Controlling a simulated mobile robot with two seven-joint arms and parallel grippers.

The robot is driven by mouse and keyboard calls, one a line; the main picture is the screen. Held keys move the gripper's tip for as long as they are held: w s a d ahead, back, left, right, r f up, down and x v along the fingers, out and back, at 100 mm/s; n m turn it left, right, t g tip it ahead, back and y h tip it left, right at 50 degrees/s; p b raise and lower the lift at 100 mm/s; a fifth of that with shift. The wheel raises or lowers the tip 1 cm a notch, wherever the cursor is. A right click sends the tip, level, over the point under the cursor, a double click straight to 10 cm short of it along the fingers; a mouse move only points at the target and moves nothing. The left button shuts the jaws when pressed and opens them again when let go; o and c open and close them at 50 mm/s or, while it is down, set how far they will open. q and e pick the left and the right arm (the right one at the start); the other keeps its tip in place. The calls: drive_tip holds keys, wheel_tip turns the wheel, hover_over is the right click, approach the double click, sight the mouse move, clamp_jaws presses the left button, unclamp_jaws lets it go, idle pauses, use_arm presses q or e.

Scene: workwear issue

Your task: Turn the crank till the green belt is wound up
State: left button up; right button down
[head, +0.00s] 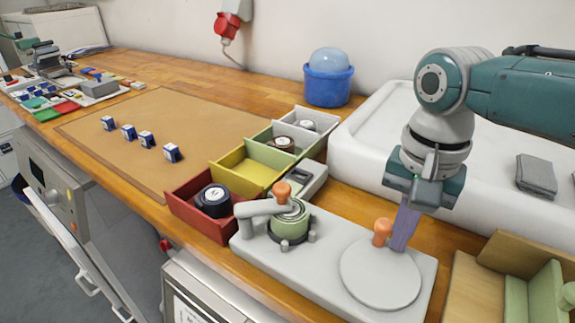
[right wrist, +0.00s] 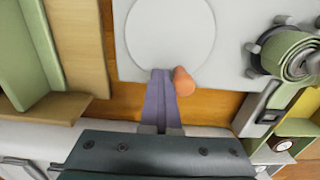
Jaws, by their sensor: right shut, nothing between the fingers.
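The grey winding board (head: 325,262) carries a green belt (head: 290,222), seen as a coil among short grey posts; it also shows in the right wrist view (right wrist: 292,58). A grey arm with an orange knob (head: 282,190) reaches over the coil. A round grey disc (head: 380,278) at the board's right end has an upright orange crank knob (head: 382,230) near its far edge. My right gripper (head: 400,240) is shut and empty, pointing down beside this knob. In the right wrist view its fingertips (right wrist: 160,74) are close alongside the knob (right wrist: 183,82); contact is unclear.
Coloured bins (head: 240,182) with dark rolls stand left of the board. A cardboard tray with green pieces (head: 475,290) is at right. A white basin (head: 385,130) and a blue tub (head: 328,88) lie behind. Small blue-white boxes stand on a brown mat (head: 90,150).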

sight(345, 266)
drive_tip(key=shift+w+a+f+b, duration=0.15)
drive_tip(key=shift+w+a+b, duration=0.25)
drive_tip(key=shift+a+b, duration=0.15)
drive_tip(key=shift+w+a+b, duration=0.25)
drive_tip(key=shift+a+b, duration=0.3)
drive_tip(key=shift+a, duration=1.15)
drive_tip(key=shift+s+a+r+p, duration=0.3)
drive_tip(key=shift+s+a+p, duration=0.2)
drive_tip(key=shift+a+p, duration=0.3)
drive_tip(key=shift+s+a+r+p, duration=0.15)
drive_tip(key=shift+s+a+p, duration=0.35)
drive_tip(key=shift+p, duration=0.35)
drive_tip(key=shift+s+a, duration=0.1)
drive_tip(key=shift+s, duration=0.1)
drive_tip(key=shift+s+a+p, duration=0.1)
drive_tip(key=shift+s+p, duration=0.35)
drive_tip(key=shift+p, duration=0.6)
drive_tip(key=shift+s+a+p, duration=0.1)
drive_tip(key=shift+s+p, duration=0.15)
drive_tip(key=shift+p, duration=0.05)
drive_tip(key=shift+f, duration=0.3)
drive_tip(key=c, duration=0.7)
unclamp_jaws()
use_arm(q)
wheel_tip(345, 266, up, 3)
drive_tip(key=shift+f, duration=0.15)
use_arm(e)
drive_tip(key=shift+r, duration=0.1)
